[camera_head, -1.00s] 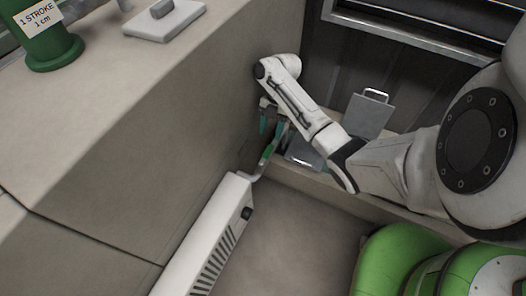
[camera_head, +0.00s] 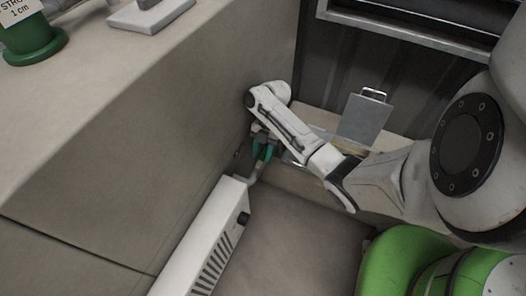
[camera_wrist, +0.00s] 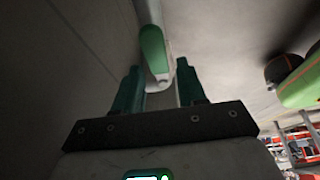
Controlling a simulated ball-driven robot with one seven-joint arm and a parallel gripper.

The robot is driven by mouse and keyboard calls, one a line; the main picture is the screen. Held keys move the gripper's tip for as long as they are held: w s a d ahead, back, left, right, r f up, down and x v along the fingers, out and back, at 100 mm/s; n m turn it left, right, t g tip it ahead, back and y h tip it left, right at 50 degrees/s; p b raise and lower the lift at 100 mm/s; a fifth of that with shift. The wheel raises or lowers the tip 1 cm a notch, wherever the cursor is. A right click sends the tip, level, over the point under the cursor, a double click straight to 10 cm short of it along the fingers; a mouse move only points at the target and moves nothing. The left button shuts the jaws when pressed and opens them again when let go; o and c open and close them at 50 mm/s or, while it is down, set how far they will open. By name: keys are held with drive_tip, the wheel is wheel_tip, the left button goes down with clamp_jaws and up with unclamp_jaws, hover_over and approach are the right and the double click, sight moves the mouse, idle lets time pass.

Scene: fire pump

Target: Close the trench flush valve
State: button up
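The trench flush valve's lever seems to be the pale bar with a green grip (camera_wrist: 153,48) in the wrist view. It comes down from the top edge, and its pale end lies between or just beyond my fingertips. My gripper (camera_wrist: 159,78) has two teal fingers spread apart, with dark gaps beside the lever; I cannot tell whether either touches it. In the head view my gripper (camera_head: 262,150) points down in the corner by the wall and hides most of the lever. The valve body is not clearly visible.
A white slotted heater-like unit (camera_head: 203,240) stands along the wall just below my gripper. A grey lid with a handle (camera_head: 365,118) stands upright on the ledge at the right. The tall beige block (camera_head: 130,130) bounds the left. The floor (camera_head: 295,235) is clear.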

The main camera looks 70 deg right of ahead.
clamp_jaws()
drive_tip(key=shift+s+r+p, duration=0.1)
drive_tip(key=shift+p, duration=0.3)
drive_tip(key=m+p, duration=0.1)
drive_tip(key=p, duration=0.1)
drive_tip(key=m+t+p, duration=0.1)
drive_tip(key=shift+s+a+r+m+p, duration=0.2)
drive_tip(key=shift+s+a+m+p, duration=0.1)
drive_tip(key=shift+s+p, duration=0.1)
drive_tip(key=shift+s+a+f+m+t+h+p, duration=0.1)
drive_tip(key=shift+s+a+m+t+h+p, duration=0.55)
drive_tip(key=shift+m+p, duration=1.75)
drive_tip(key=shift+s+a+f+m+t+h+p, duration=0.1)
drive_tip(key=shift+s+a+m+t+h+p, duration=0.6)
drive_tip(key=shift+m+p, duration=1.7)
drive_tip(key=shift+s+a+f+m+t+h+p, duration=0.2)
drive_tip(key=shift+a+m+h+p, duration=0.55)
drive_tip(key=shift+m+p, duration=1.65)
drive_tip(key=shift+w+d+m+h+b, duration=0.1)
drive_tip(key=shift+d+m+h+b, duration=0.15)
drive_tip(key=shift+m+b, duration=0.3)
